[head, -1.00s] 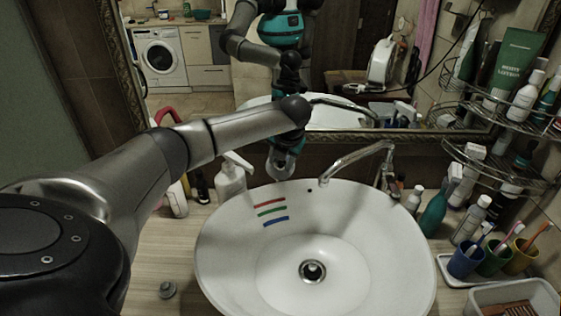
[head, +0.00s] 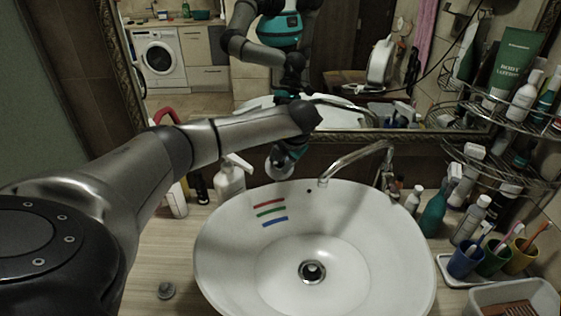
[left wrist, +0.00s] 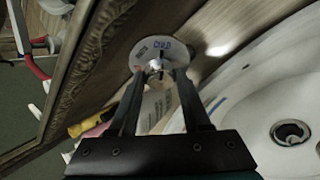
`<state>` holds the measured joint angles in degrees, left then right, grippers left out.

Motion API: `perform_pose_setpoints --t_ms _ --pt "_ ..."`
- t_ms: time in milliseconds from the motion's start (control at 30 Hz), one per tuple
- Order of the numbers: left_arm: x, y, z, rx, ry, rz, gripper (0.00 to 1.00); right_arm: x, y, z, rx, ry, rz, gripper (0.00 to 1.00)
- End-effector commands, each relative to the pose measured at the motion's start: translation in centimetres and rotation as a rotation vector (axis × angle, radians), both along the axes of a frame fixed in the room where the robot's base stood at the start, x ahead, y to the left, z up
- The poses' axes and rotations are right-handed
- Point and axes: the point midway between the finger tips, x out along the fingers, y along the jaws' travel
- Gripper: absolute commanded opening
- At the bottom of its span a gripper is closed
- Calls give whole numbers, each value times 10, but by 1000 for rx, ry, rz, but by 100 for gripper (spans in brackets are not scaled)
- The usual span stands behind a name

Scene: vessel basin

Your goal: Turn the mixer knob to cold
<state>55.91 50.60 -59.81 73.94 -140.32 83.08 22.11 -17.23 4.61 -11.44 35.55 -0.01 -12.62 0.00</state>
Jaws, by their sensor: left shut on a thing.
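The mixer's round pale dial (left wrist: 153,48) shows in the left wrist view, beside the mirror frame. Blue lettering that reads like COLD is at its upper right and a small reddish mark at its left. My left gripper (left wrist: 156,72) has its two dark fingers closed at the dial's centre, shut on the mixer knob. The knob is mostly hidden between the fingertips, so its pointing direction cannot be told. In the head view my left gripper (head: 279,166) is behind the basin's back rim, below the mirror, and hides the dial. My right gripper is not in view.
The white basin (head: 225,245) has a curved metal spout (head: 352,158) over its back rim. A white pump bottle (head: 230,178) stands close left of my gripper. Bottles, coloured cups and a wire rack (head: 500,170) crowd the right side. The counter's left front is mostly clear.

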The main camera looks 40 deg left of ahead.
Motion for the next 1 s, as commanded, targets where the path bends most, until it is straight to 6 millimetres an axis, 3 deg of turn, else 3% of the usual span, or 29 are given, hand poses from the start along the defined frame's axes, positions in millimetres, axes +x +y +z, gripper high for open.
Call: perform_pose_setpoints --t_ms 67,100,333,667,867,1000 --pt "1 0 1 2 -3 -2 0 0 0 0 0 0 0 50" --pt "1 0 1 2 -3 -2 51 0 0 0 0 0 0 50" --pt "1 0 1 1 -2 -1 77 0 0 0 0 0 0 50" --pt "0 -1 3 0 -1 0 78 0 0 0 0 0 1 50" --pt "-5 -11 23 0 -4 -3 78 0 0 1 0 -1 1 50" --pt "-11 -24 48 1 -6 -4 78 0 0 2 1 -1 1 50"
